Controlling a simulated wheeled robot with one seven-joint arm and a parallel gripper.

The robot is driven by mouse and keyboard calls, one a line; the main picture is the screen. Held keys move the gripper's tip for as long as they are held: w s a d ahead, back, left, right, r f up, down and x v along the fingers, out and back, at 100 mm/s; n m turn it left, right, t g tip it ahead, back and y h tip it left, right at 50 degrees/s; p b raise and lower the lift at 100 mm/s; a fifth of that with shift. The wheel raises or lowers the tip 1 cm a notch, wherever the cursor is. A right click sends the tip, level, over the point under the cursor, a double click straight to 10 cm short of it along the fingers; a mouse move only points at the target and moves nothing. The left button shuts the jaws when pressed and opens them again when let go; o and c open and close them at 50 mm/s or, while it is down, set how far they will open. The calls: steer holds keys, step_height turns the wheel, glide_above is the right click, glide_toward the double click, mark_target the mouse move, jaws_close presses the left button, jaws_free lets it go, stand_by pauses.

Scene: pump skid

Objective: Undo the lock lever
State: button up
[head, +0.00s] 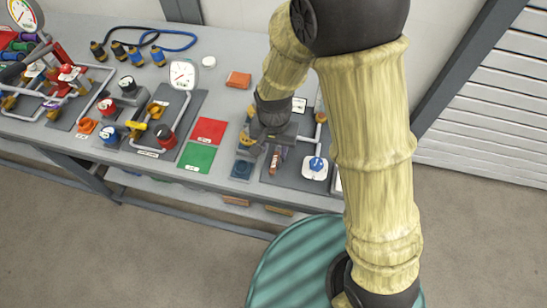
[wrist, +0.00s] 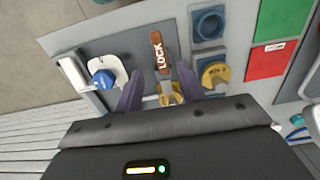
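The lock lever (wrist: 157,52) is a brown-orange handle with white "LOCK" lettering, on a yellow body (wrist: 168,93) on the grey panel. In the head view the lever (head: 273,163) shows just below my gripper (head: 274,150). In the wrist view the two dark fingers of my gripper (wrist: 161,75) stand apart, one on each side of the lever, with gaps visible between them and it. The gripper is open. The lower part of the yellow body is hidden behind the gripper housing. I cannot tell how deep the fingertips reach.
A blue knob on a white plate (wrist: 103,79) is left of the lever in the wrist view. A yellow knob (wrist: 215,75) and a dark blue square fitting (wrist: 208,23) are close on the right. Red (head: 209,131) and green (head: 197,157) mats lie farther along the bench.

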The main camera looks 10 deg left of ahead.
mark_target(274, 163)
step_height(274, 163, down, 7)
steer(key=shift+r, duration=0.1)
steer(key=shift+c, duration=0.2)
jaws_close()
